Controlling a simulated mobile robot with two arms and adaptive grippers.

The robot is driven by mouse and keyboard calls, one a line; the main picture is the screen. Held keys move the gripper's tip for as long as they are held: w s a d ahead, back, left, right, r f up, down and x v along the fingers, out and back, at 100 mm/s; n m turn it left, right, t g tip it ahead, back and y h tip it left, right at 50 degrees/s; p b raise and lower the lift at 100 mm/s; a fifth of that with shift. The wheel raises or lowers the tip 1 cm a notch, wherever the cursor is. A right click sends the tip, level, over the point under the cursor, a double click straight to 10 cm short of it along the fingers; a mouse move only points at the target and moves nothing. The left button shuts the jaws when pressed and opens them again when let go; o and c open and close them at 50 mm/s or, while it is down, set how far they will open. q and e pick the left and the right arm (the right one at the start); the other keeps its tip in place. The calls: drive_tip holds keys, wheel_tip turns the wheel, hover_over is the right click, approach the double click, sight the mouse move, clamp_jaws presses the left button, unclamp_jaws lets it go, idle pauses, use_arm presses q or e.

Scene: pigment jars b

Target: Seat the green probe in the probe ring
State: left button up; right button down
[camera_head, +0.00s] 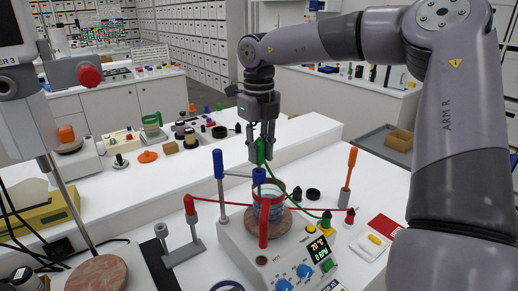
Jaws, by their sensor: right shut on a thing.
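My right gripper (261,138) is shut on the green probe (261,153) and holds it upright, pointing down. A green cable runs from the probe to the right side of the hotplate. The probe ring seems to be the blue piece (259,176) on the side arm of the blue-topped post (218,166). The probe is just above this piece; I cannot tell whether its lower tip has entered it. A glass beaker (276,211) with bluish contents stands below on the hotplate (233,238). My left gripper is not in view.
A red-handled piece (190,205) sits on a grey stand left of the hotplate, with a red cable crossing to the right. An orange-handled tool (348,168) stands upright at right. Jars and caps crowd the back counter. A red card (384,225) lies at right.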

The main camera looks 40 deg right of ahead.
drive_tip(key=shift+f+b, duration=0.75)
drive_tip(key=shift+f, duration=0.35)
drive_tip(key=c, duration=1.3)
unclamp_jaws()
drive_tip(key=shift+r, duration=0.1)
drive_tip(key=shift+c, duration=0.2)
wheel_tip(320, 180, up, 12)
